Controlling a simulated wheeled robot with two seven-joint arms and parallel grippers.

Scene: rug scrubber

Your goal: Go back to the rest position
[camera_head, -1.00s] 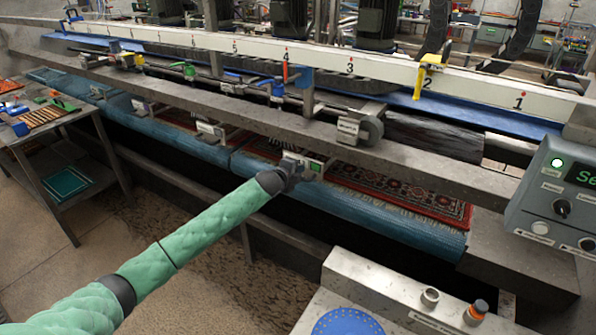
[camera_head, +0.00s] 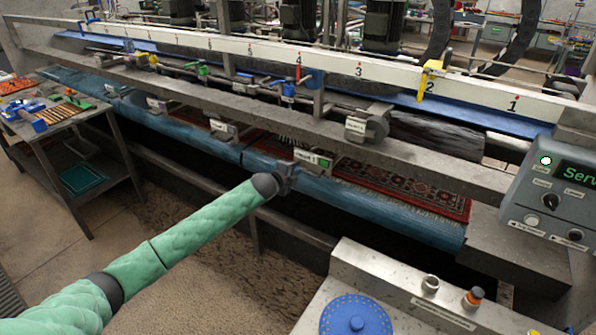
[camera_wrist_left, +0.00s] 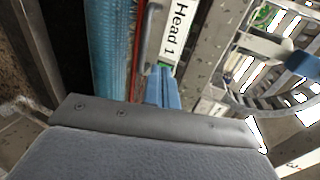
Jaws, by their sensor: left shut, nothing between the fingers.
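My left gripper (camera_head: 287,176) is at the end of the green-sleeved arm that comes in from the lower left of the head view. It is just in front of and below a small box with a label (camera_head: 313,158) at the front of the machine. In the left wrist view the blue fingers of my left gripper (camera_wrist_left: 163,88) are shut together with nothing between them. The "Head 1" label (camera_wrist_left: 175,32) shows just beyond them. Whether the fingertips touch anything is hard to tell. My right gripper is not in view.
The scrubber has a long blue roller (camera_head: 385,215) along its front and a patterned rug (camera_head: 400,187) behind it. A control panel (camera_head: 556,205) stands at the right. A metal console with a blue disc (camera_head: 357,318) is at the lower right. A tool table (camera_head: 60,125) is at the left.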

